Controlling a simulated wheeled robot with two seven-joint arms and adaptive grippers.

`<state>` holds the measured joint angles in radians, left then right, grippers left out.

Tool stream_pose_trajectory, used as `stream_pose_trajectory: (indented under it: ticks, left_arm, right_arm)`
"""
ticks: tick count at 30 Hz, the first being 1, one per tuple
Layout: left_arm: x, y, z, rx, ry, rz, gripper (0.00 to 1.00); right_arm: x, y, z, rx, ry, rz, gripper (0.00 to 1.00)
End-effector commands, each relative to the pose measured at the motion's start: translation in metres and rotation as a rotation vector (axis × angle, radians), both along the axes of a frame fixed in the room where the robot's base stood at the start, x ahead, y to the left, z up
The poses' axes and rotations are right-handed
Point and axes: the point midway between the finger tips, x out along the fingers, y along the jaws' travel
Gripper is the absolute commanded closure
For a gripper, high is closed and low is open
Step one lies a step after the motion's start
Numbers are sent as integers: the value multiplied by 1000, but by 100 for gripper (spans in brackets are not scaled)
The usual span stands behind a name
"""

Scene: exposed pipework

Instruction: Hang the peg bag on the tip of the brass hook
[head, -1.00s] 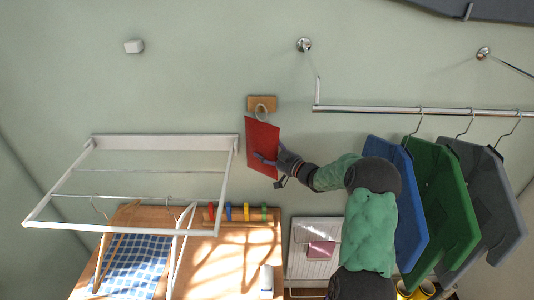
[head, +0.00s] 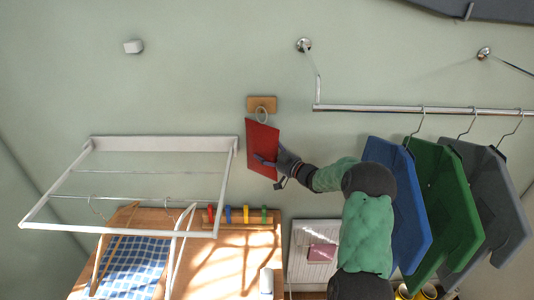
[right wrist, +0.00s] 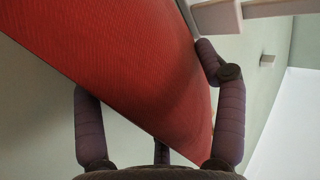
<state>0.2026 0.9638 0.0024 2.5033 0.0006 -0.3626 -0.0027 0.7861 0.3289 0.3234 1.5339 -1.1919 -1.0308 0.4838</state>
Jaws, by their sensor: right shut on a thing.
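The peg bag (head: 262,148) is a flat red piece with a pale ring (head: 262,114) at its top. It hangs upright, slightly tilted, in front of the green wall in the head view. My right gripper (head: 268,161) is shut on its right side; in the right wrist view the red bag (right wrist: 130,60) fills the space between the dark fingers. The ring overlaps a small wooden plate (head: 256,102) on the wall. The brass hook cannot be made out, so I cannot tell whether the ring is around it. My left gripper is not in view.
A white drying rack (head: 160,143) juts from the wall at left. A chrome rail (head: 370,108) with blue (head: 392,190), green (head: 445,215) and grey (head: 492,200) hanging pieces is at right. Below are a wooden surface with coloured pegs (head: 228,214) and a white panel (head: 302,250).

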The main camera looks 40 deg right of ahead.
Motion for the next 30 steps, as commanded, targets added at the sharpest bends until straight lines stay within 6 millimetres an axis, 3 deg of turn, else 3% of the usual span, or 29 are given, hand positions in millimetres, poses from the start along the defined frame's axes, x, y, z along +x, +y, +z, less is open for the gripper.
stream_pose_trajectory:
  ticks: [7, 8, 10, 23, 30]
  left_arm:
    - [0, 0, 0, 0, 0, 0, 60]
    - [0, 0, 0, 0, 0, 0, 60]
    - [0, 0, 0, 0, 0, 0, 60]
    - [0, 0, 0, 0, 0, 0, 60]
    - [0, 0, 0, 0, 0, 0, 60]
  right_arm:
    - [0, 0, 1, -1, -1, 0, 70]
    - [0, 0, 1, -1, -1, 0, 23]
    - [0, 0, 1, 0, -1, 0, 4]
    - [-2, -1, 0, 0, 0, -1, 1]
    - [-32, -6, -1, 1, 1, -3, 1]
